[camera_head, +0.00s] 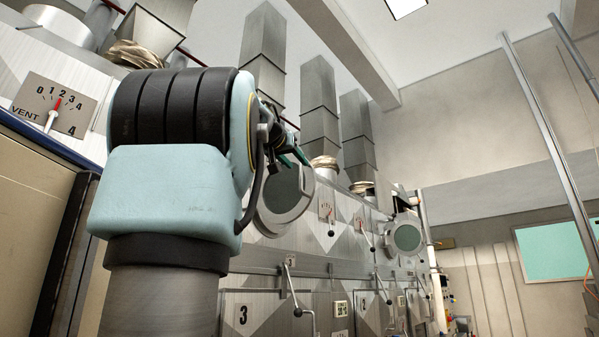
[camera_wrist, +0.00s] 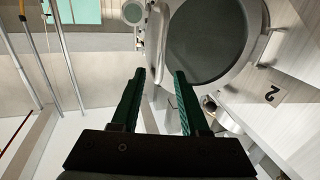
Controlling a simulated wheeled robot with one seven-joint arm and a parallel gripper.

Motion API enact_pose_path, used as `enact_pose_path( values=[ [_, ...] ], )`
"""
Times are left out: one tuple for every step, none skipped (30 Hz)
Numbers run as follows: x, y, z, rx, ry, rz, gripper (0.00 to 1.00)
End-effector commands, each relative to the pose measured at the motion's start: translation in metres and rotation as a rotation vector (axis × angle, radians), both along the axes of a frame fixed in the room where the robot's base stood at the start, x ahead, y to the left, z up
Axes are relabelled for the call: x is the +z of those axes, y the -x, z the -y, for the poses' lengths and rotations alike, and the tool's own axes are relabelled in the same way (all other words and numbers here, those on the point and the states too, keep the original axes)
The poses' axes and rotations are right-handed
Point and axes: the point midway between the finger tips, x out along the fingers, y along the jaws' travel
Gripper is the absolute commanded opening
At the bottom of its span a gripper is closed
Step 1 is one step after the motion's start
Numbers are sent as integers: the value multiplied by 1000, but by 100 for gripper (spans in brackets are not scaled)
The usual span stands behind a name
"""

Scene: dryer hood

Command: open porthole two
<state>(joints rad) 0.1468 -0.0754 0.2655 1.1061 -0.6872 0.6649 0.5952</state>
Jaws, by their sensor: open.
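Porthole two is a round dark pane in a pale metal ring; it fills the upper right of the wrist view (camera_wrist: 208,42), beside a plate marked 2 (camera_wrist: 271,93). The picture there is turned, so the numeral lies tilted. In the head view, green fingers (camera_head: 298,156) show in front of the nearer porthole (camera_head: 285,193), partly hidden by my arm.
A farther porthole (camera_head: 407,238) stands to the right in the head view. Levers and gauges line the metal front, above a lower door marked 3 (camera_head: 242,314). Upright poles (camera_head: 550,140) stand at right.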

Motion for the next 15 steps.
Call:
enact_pose_path(
  values=[
    [-4, 12, -3, 0, 1, 2, 45],
    [-3, 17, -5, 1, 1, 2, 45],
    [-3, 25, -8, 1, 1, 2, 45],
    [-3, 30, -9, 0, 0, 1, 45],
    [-3, 34, -10, 0, 0, 1, 45],
    [-3, 40, -12, 0, 0, 1, 45],
    [-2, 44, -13, 0, 0, 1, 45],
    [-2, 47, -14, 0, 0, 0, 45],
    [-2, 51, -15, 0, 0, -1, 45],
    [-2, 54, -16, 0, 0, -1, 45],
    [-2, 56, -16, 0, 0, -1, 45],
    [-1, 58, -17, 0, 0, -1, 45],
    [-1, 59, -17, 0, 1, -1, 45],
    [-1, 59, -18, 0, 1, -1, 45],
    [-1, 60, -18, 0, 1, -1, 45]
  ],
)
